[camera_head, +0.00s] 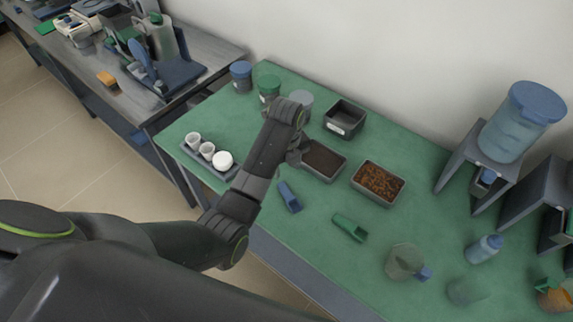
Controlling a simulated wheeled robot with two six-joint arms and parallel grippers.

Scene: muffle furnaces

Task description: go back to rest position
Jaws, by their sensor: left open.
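My left arm comes in from the left and reaches over the green table (300,235). My left gripper (297,155) is at the arm's end, beside the left edge of a tray of dark brown material (323,160). It is open, and I see nothing held in it; its fingers are small and partly hidden by the wrist. My right gripper is not in view.
Close around the gripper are a dark empty bin (344,118), a tray of orange-brown pieces (378,182), lidded jars (269,88), and a tray with white cups (207,150). A blue scoop (289,197) and a green scoop (350,228) lie in front. A water dispenser (515,125) stands at right.

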